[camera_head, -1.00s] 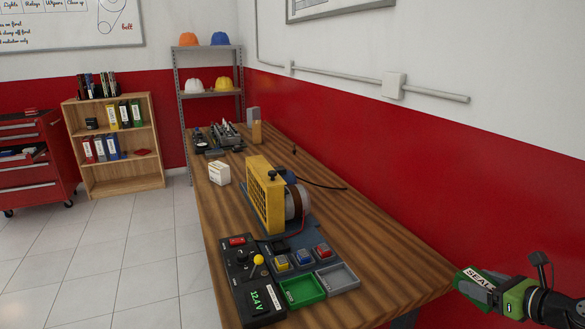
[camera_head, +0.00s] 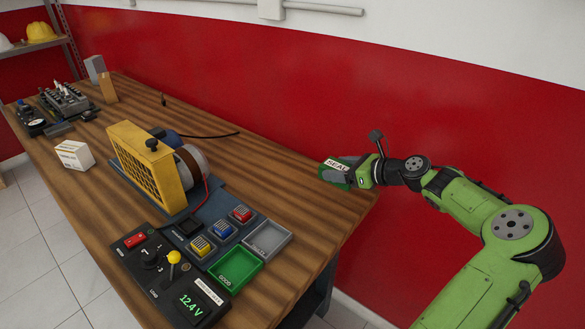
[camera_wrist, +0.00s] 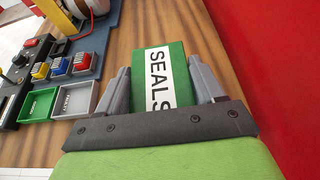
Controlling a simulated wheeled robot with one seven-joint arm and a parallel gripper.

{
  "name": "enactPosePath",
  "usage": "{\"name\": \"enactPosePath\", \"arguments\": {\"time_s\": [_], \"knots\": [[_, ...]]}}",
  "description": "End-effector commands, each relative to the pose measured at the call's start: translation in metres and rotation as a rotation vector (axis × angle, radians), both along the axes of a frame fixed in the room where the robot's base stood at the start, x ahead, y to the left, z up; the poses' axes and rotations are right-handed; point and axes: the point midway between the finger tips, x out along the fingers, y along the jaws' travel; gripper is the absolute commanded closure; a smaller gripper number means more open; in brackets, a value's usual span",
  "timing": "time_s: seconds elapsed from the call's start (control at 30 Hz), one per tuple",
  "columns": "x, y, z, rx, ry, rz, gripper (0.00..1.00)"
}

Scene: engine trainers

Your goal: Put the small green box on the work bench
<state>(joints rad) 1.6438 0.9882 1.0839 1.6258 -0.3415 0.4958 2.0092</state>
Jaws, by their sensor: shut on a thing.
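The small green box (camera_wrist: 175,62) has a white label reading "SEALS". It sits between the two grey fingers of my gripper (camera_wrist: 165,88) in the wrist view, and the gripper is shut on it. In the head view the green box (camera_head: 335,174) and my gripper (camera_head: 352,171) are over the right end of the work bench (camera_head: 290,192), near the red wall. I cannot tell whether the box touches the wooden top. The box's near end is hidden by the gripper.
An alternator trainer with a yellow guard (camera_head: 150,165) stands mid-bench. In front are a control panel (camera_head: 172,280), a green tray (camera_head: 235,268) and a grey tray (camera_head: 268,240). A white box (camera_head: 75,155) stands further left. The wood behind the grey tray is clear.

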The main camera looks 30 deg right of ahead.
Motion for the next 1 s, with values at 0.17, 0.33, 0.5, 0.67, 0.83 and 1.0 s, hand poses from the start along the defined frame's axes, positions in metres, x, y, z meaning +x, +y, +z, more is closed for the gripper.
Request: {"name": "enactPosePath", "arguments": {"time_s": [0.17,0.33,0.5,0.67,0.83,1.0], "knots": [[0.0,0.001,-0.038,0.004,0.001,0.002,0.66],[0.0,0.001,-0.068,0.004,0.001,0.002,0.66],[0.001,0.001,-0.1,0.003,0.0,0.002,0.66],[0.001,0.001,-0.099,0.0,0.0,0.002,0.66],[0.0,0.001,-0.101,0.001,0.002,0.001,0.31],[0.0,0.001,-0.101,0.001,0.002,0.001,0.07]]}}
